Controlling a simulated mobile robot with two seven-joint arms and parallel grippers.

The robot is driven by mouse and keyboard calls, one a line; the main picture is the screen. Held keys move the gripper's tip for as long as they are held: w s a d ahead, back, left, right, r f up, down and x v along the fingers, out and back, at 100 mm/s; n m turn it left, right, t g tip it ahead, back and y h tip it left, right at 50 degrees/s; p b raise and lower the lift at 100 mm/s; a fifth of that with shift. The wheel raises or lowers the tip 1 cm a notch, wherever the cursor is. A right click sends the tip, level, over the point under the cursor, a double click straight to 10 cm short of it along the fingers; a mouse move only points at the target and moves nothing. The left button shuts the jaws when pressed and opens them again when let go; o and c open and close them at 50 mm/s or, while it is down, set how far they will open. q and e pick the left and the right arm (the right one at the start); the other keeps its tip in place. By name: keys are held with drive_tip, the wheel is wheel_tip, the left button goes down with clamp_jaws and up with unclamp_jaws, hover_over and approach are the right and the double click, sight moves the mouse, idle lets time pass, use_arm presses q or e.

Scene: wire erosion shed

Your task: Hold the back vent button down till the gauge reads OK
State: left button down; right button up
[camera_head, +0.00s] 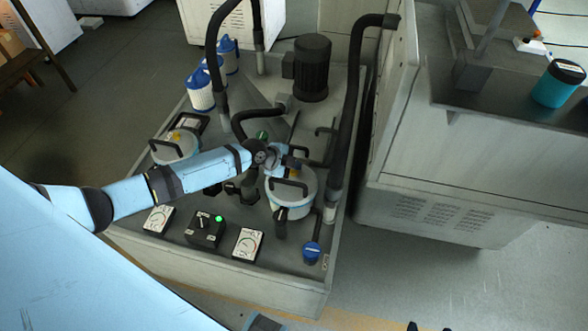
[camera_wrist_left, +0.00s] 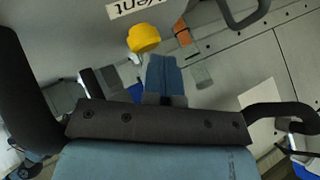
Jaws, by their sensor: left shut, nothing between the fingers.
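My left gripper (camera_head: 289,161) is shut and empty, above the right-hand lidded filter housing (camera_head: 292,196) in the head view. In the left wrist view its closed blue fingers (camera_wrist_left: 163,68) are beside a yellow button (camera_wrist_left: 143,38) by a label ending in "ent" (camera_wrist_left: 132,6). They look slightly apart from it; contact cannot be told. The left-hand housing (camera_head: 174,150) has its own yellow button (camera_head: 176,135). A left gauge (camera_head: 159,219) and a right gauge (camera_head: 248,244) stand at the front; their readings are too small to read.
A black control box (camera_head: 205,229) with a lit green lamp sits between the gauges. Dark hoses (camera_head: 349,100), a black motor (camera_head: 312,68) and white filter cartridges (camera_head: 200,92) crowd the back. Black lid handles (camera_wrist_left: 252,14) stand near the fingers. A machine cabinet (camera_head: 470,160) flanks the right.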

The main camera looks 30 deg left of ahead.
sight(293, 173)
use_arm(q)
drive_tip(key=shift+s+d+f, duration=0.1)
drive_tip(key=shift+s+f, duration=0.45)
drive_tip(key=shift+f, duration=0.05)
drive_tip(key=shift+r+p, duration=0.45)
drive_tip(key=shift+p, duration=0.15)
drive_tip(key=shift+s+r, duration=0.1)
drive_tip(key=shift+r, duration=0.2)
wheel_tip(293, 173, up, 4)
drive_tip(key=p, duration=0.2)
drive_tip(key=shift+r+p, duration=0.25)
drive_tip(key=shift+p, duration=0.15)
drive_tip(key=shift+r+p, duration=0.3)
drive_tip(key=shift+r, duration=0.25)
drive_tip(key=shift+w, duration=0.2)
